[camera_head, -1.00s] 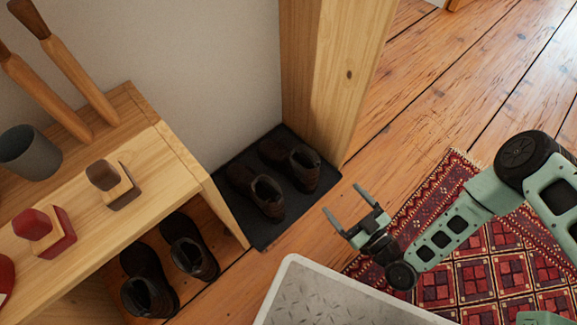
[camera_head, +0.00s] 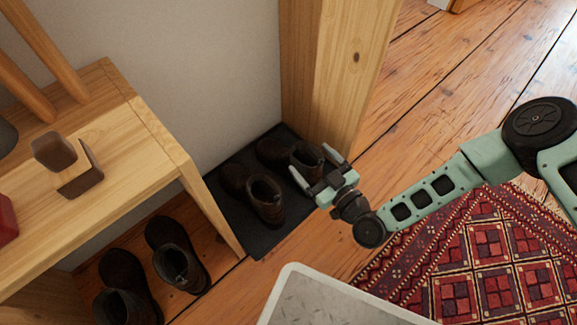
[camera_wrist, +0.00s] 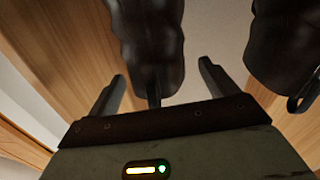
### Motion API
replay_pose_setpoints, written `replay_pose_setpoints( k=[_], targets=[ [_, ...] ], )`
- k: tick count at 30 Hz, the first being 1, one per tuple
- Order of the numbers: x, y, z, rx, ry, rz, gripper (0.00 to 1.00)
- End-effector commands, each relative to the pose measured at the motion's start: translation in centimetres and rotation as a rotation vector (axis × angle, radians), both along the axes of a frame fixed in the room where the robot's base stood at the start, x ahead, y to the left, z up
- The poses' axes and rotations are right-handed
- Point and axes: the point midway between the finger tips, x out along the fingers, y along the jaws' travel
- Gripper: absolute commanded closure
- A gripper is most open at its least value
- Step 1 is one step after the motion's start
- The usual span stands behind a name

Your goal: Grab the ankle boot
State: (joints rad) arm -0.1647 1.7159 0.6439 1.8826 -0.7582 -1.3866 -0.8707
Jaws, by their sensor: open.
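Two dark brown ankle boots stand on a black mat (camera_head: 258,243) by the wall: a left boot (camera_head: 262,195) and a right boot (camera_head: 278,153). My gripper (camera_head: 312,162) is open at the near end of the right boot, its fingers on either side of that end in the head view. In the wrist view my gripper (camera_wrist: 161,74) has one dark boot (camera_wrist: 150,35) between and beyond its fingers, and another dark boot (camera_wrist: 282,45) to the right. I cannot tell whether a finger touches leather. The gripper partly hides the right boot's near end.
A wooden bench (camera_head: 140,150) stands at the left, with another pair of dark boots (camera_head: 180,262) under it. A wooden post (camera_head: 335,70) rises close behind the mat. A patterned red rug (camera_head: 480,260) lies at the lower right.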

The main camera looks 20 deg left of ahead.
Motion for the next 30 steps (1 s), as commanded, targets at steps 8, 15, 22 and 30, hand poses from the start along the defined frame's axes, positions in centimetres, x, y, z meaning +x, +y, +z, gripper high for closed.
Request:
replay_pose_setpoints(
  k=[8, 15, 22, 30],
  targets=[
    [1.1, 1.8, -0.1, 0.000, 0.000, 0.001, 0.15],
    [1.1, 1.8, 0.0, 0.000, 0.000, 0.000, 0.29],
    [1.0, 1.8, 0.0, 0.000, 0.000, 0.000, 0.93],
    [1.1, 1.8, 0.2, 0.003, -0.001, 0.000, 1.00]
  ],
)
